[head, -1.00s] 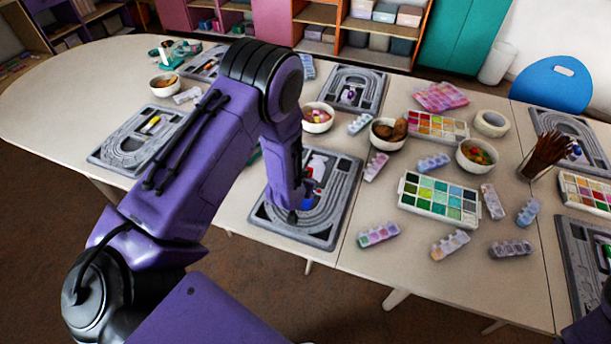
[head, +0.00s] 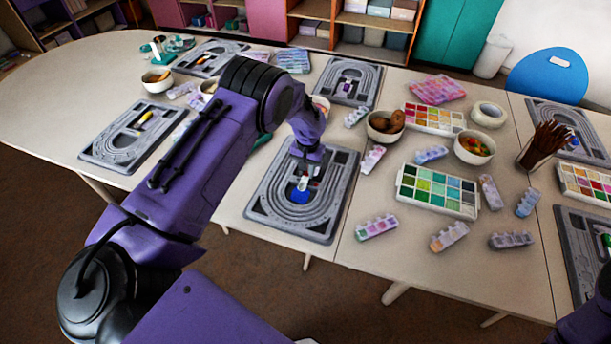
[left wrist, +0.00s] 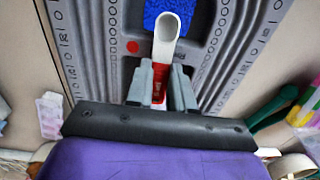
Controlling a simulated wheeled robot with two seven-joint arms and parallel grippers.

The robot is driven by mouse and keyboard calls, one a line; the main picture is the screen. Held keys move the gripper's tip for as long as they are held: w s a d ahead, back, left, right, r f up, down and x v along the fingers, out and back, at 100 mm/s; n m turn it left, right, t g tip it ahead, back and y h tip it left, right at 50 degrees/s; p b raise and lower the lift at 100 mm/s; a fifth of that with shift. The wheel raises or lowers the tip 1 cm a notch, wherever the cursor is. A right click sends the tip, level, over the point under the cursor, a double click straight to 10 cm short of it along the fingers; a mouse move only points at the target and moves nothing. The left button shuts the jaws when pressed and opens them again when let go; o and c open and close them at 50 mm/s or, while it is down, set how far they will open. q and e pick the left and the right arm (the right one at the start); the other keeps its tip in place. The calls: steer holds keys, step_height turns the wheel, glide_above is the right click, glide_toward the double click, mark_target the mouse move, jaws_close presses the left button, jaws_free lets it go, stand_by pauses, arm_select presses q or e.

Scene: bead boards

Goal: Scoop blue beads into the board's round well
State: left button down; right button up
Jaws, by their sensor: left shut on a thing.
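The grey bead board (head: 262,205) lies on the table in front of me, with curved grooves and a patch of blue beads (head: 299,196) in a recess. The beads also show at the top of the left wrist view (left wrist: 153,12). My left gripper (head: 307,158) is over the board, shut on a white scoop (head: 303,182) with a red part at the grip. In the left wrist view the scoop's (left wrist: 167,28) bowl overlaps the blue beads and looks pale and empty. Contact is unclear. I cannot make out a separate round well. My right gripper is out of view.
Other bead boards (head: 100,150) lie around the table. To the right are a paint-coloured bead tray (head: 406,193), bowls (head: 462,154) and several small bead boxes (head: 376,232). A cup of brown sticks (head: 540,150) stands farther right. Bare table lies in front of the boxes.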

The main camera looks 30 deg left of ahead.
arm_select(q)
steer(key=shift+w+a+f+g+b, duration=0.1)
steer(key=shift+w+f+g+b, duration=0.35)
steer(key=shift+b, duration=0.5)
steer(key=shift+w+r+g, duration=0.25)
steer(key=shift+r+g, duration=0.2)
steer(key=shift+r, duration=0.4)
steer(key=shift+w+a+r+g+h+b, duration=0.15)
steer(key=shift+r+g+b, duration=0.15)
steer(key=shift+r, duration=0.3)
steer(key=shift+w+r+g+h+b, duration=0.1)
steer(key=shift+r+g+h+b, duration=0.15)
steer(key=shift+r, duration=0.35)
